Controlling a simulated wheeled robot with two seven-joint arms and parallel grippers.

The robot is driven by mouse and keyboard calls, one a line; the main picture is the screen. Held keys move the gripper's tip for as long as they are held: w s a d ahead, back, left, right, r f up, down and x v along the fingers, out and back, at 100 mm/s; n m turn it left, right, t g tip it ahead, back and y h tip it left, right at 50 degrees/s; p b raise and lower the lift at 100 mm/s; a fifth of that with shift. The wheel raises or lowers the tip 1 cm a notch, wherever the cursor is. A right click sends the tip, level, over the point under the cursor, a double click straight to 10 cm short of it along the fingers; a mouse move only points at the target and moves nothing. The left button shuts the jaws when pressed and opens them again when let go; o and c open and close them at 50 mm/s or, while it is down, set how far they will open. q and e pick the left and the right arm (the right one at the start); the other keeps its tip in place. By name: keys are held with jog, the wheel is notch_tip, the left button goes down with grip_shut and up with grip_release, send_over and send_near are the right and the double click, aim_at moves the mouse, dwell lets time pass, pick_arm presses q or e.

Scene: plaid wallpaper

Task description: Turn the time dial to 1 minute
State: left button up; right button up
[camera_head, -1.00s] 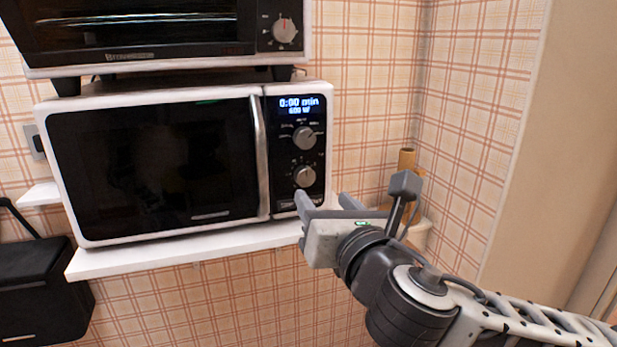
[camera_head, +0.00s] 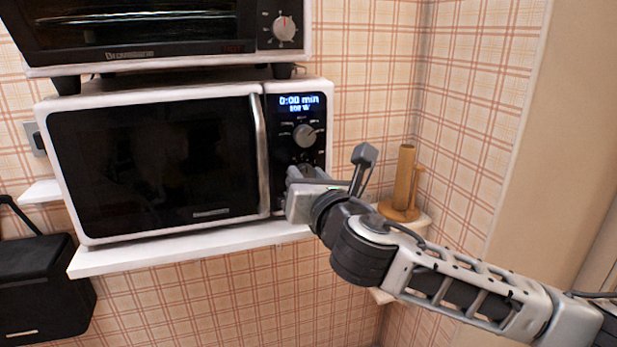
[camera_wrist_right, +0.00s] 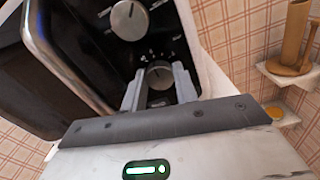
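The microwave (camera_head: 155,160) is white with a dark door and stands on a white shelf. Its display (camera_head: 300,103) reads 0:00 min in the head view. The upper knob (camera_head: 304,135) is in clear view; it also shows in the right wrist view (camera_wrist_right: 130,20). The lower knob (camera_wrist_right: 160,74) lies between the fingertips of my right gripper (camera_wrist_right: 160,88) in the wrist view. The fingers are apart, one on each side of the knob; whether they touch it I cannot tell. In the head view my right gripper (camera_head: 305,175) hides the lower knob. My left gripper is not in view.
A toaster oven (camera_head: 150,30) stands on top of the microwave. A wooden roll holder (camera_head: 403,185) stands on a corner shelf to the right. A black box (camera_head: 40,285) hangs at the lower left. The plaid wall is close behind.

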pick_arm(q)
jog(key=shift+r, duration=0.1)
pick_arm(e)
jog(key=shift+m, duration=0.3)
jog(key=shift+m+p, duration=0.35)
jog(key=shift+m, duration=0.25)
jog(key=m, duration=0.2)
jog(key=shift+m+p, duration=0.3)
jog(key=shift+p, duration=0.1)
jog(key=shift+m+p, duration=0.3)
jog(key=shift+m, duration=0.6)
jog(key=m, duration=0.2)
jog(key=shift+m+p, duration=0.3)
jog(key=shift+p, duration=0.05)
jog(key=shift+m+p, duration=0.3)
jog(key=shift+m, duration=1)
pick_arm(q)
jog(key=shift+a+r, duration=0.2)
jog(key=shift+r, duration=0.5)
pick_arm(e)
jog(key=shift+f, duration=0.1)
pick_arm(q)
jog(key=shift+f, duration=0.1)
pick_arm(e)
jog(key=shift+m, duration=0.3)
